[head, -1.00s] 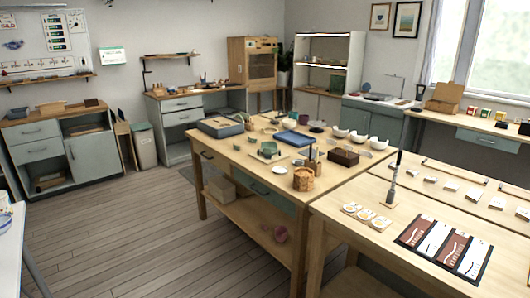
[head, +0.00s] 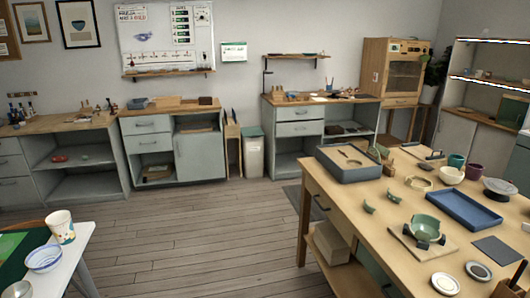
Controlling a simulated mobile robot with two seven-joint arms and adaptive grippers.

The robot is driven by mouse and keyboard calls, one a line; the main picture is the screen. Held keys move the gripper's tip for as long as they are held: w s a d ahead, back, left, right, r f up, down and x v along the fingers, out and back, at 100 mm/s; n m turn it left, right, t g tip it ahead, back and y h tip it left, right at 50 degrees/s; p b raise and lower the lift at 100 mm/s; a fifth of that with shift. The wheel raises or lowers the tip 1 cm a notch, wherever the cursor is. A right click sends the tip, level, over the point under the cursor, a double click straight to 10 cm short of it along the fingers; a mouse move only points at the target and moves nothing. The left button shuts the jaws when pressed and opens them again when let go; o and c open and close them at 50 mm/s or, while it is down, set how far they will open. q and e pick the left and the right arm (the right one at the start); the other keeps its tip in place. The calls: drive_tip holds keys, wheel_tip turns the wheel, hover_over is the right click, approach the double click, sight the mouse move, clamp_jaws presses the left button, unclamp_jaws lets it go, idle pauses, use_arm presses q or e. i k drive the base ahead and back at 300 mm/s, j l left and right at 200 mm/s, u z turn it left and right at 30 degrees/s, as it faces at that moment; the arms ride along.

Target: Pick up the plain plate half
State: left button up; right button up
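I cannot make out a plain plate half for certain in the head view. Green curved ceramic pieces (head: 381,203) lie apart on the wooden worktable (head: 335,202). A green broken-looking bowl (head: 426,228) sits on a dark stand on a small board at the right. Two small round dishes, one pale (head: 445,284) and one dark-rimmed (head: 478,271), lie near the lower right. Neither of my grippers is in view.
A blue tray (head: 463,210) and several cups and bowls crowd the table's right side. A white table with a paper cup (head: 60,227) and a striped bowl (head: 43,258) is at lower left. Cabinets (head: 150,148) line the back wall. The wooden floor (head: 190,240) between is clear.

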sight(382, 149)
drive_tip(key=i+u, duration=0.35)
drive_tip(key=i, duration=2.95)
drive_tip(key=i+z, duration=0.2)
drive_tip(key=i, duration=0.65)
drive_tip(key=i+j+z, duration=0.2)
drive_tip(key=i, duration=0.6)
drive_tip(key=i+l+z, duration=0.15)
drive_tip(key=i+z, duration=0.3)
drive_tip(key=i+l+z, duration=0.1)
drive_tip(key=i+z, duration=0.15)
drive_tip(key=z, duration=0.25)
drive_tip(key=i+j+z, duration=0.1)
drive_tip(key=i+z, duration=0.35)
drive_tip(key=i+j+z, duration=0.2)
drive_tip(key=z, duration=0.25)
drive_tip(key=i+z, duration=0.2)
drive_tip(key=z, duration=0.2)
drive_tip(key=i+z, duration=0.2)
drive_tip(key=z, duration=0.2)
drive_tip(key=i+j+z, duration=0.15)
drive_tip(key=z, duration=0.25)
drive_tip(key=i+j+z, duration=0.2)
drive_tip(key=z, duration=0.2)
drive_tip(key=i+j+z, duration=0.2)
drive_tip(key=z, duration=0.2)
